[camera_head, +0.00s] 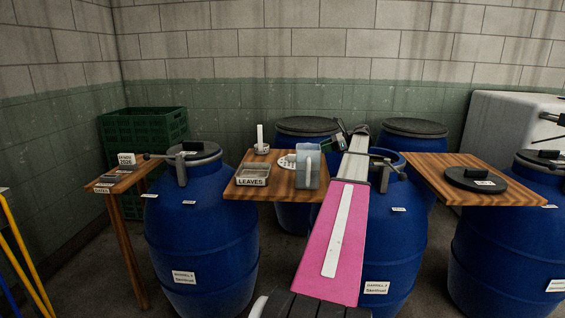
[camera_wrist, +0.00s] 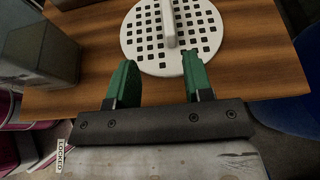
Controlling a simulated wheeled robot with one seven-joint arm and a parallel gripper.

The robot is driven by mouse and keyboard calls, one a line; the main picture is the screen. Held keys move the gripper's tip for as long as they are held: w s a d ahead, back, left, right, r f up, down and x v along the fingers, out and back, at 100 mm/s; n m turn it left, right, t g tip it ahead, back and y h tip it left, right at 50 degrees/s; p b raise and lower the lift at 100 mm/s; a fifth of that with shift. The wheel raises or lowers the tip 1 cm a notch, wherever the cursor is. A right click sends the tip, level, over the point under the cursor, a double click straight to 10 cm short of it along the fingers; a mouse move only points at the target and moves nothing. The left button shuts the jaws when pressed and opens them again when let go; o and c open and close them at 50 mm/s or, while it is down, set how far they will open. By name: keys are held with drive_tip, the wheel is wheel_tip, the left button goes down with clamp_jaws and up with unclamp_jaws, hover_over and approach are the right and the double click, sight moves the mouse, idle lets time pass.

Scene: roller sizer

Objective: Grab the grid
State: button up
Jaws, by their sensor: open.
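The grid is a round white plate with square holes and a raised bar handle. In the wrist view the grid (camera_wrist: 198,42) lies flat on the wooden board, ahead of my gripper (camera_wrist: 155,75). The two green fingers are apart, with nothing between them; their tips are close to the grid's near edge. In the head view the grid (camera_head: 287,161) is partly hidden behind a grey translucent jug, and my gripper (camera_head: 333,143) is just right of the jug.
The jug (camera_head: 308,166) stands on the wooden board (camera_head: 284,194), beside a tray labelled LEAVES (camera_head: 253,174) and a white upright piece (camera_head: 261,140). Blue barrels (camera_head: 203,235) stand around. A second board (camera_head: 447,160) with a black lid (camera_head: 475,179) is at right.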

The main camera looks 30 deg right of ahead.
approach(288, 162)
drive_tip(key=shift+w+a+f, duration=0.15)
drive_tip(key=shift+w+a, duration=0.45)
drive_tip(key=shift+w, duration=0.1)
drive_tip(key=shift+w+a+f, duration=0.15)
drive_tip(key=shift+w+a, duration=0.45)
drive_tip(key=shift+w, duration=0.1)
clamp_jaws()
